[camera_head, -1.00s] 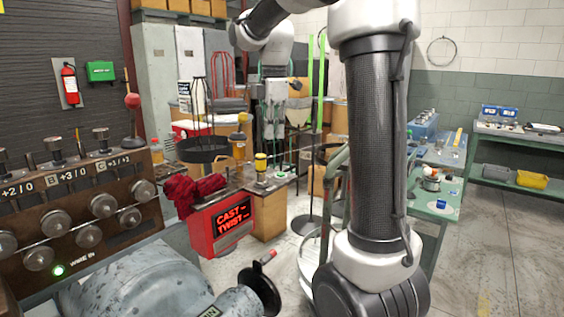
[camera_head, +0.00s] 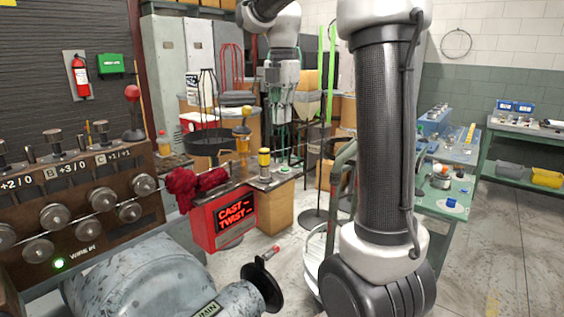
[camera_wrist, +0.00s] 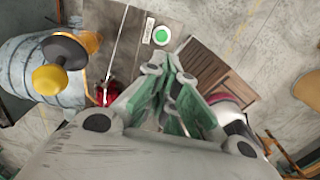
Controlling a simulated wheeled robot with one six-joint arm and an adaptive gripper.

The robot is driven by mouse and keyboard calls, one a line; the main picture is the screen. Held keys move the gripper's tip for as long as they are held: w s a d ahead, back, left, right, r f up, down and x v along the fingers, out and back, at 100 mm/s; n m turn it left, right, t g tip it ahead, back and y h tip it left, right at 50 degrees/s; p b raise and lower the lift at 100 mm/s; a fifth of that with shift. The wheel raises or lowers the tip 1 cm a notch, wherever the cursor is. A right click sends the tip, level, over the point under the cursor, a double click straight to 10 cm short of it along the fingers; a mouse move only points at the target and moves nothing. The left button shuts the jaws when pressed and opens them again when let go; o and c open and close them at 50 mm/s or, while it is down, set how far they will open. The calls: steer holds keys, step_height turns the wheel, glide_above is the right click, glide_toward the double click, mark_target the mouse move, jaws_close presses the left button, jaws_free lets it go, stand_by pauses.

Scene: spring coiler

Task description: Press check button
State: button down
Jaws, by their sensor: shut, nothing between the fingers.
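A round green button (camera_wrist: 161,35) with a pale rim sits on a wooden bench top in the wrist view. It also shows, small, in the head view (camera_head: 284,170) near the bench's right end. My gripper (camera_wrist: 168,62) has its green-padded fingers together, with nothing between them. In the wrist picture the fingertips lie just below the button, apart from it. In the head view my gripper (camera_head: 282,112) hangs above and behind the bench.
A red "CAST TWIST" sign (camera_head: 232,219) and red cloth (camera_head: 192,187) are at the bench's left. A yellow-topped post (camera_head: 264,162) stands beside the button. A coiler panel with knobs (camera_head: 75,200) fills the left. A green table (camera_head: 445,195) stands right.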

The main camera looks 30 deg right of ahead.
mark_target(282, 173)
step_height(282, 173, down, 14)
steer(key=shift+r, duration=0.15)
stand_by(0.4)
